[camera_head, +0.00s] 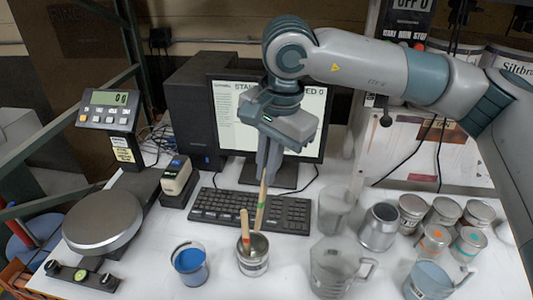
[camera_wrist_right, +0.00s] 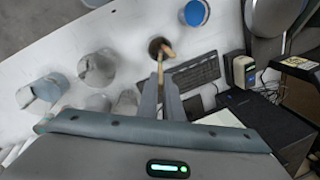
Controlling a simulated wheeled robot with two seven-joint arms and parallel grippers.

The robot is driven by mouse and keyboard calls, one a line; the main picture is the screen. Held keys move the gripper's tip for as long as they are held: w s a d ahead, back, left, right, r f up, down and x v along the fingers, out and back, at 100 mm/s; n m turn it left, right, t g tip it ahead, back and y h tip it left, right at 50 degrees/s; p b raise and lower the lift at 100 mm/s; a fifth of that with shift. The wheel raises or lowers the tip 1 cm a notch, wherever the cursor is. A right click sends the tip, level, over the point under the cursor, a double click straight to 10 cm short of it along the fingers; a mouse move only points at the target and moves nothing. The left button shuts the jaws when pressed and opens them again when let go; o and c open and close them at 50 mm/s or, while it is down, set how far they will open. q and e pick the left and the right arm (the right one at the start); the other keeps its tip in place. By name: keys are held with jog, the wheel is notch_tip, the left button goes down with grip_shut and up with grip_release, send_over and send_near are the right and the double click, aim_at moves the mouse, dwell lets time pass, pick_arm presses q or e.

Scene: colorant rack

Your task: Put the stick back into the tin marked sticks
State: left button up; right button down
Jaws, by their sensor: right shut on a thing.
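My right gripper (camera_head: 266,180) is shut on a wooden stick (camera_head: 262,203) with a green band and points down in front of the monitor. The stick hangs nearly upright, its lower end at the far rim of a small metal tin (camera_head: 253,266). I cannot tell whether that end is inside the tin. The tin has a pale label too small to read. Another wooden stick (camera_head: 244,224) with a red band leans in the tin. In the right wrist view, the gripper (camera_wrist_right: 160,85) and stick (camera_wrist_right: 160,62) line up with the tin (camera_wrist_right: 155,47). My left gripper is not in view.
A cup of blue paint (camera_head: 190,264) stands left of the tin, and a clear jug (camera_head: 332,270) stands right. A keyboard (camera_head: 220,206) lies behind it. A scale (camera_head: 103,222) is at left. Several lidded cans (camera_head: 437,238) and an empty metal can (camera_head: 379,228) stand at right.

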jog(key=shift+s, duration=0.1)
jog(key=shift+f, duration=0.15)
dwell(0.3)
notch_tip(320, 180, down, 13)
jog(key=b, duration=1)
dwell(0.8)
dwell(0.3)
jog(key=c, duration=1.8)
grip_release()
jog(key=shift+c, duration=0.2)
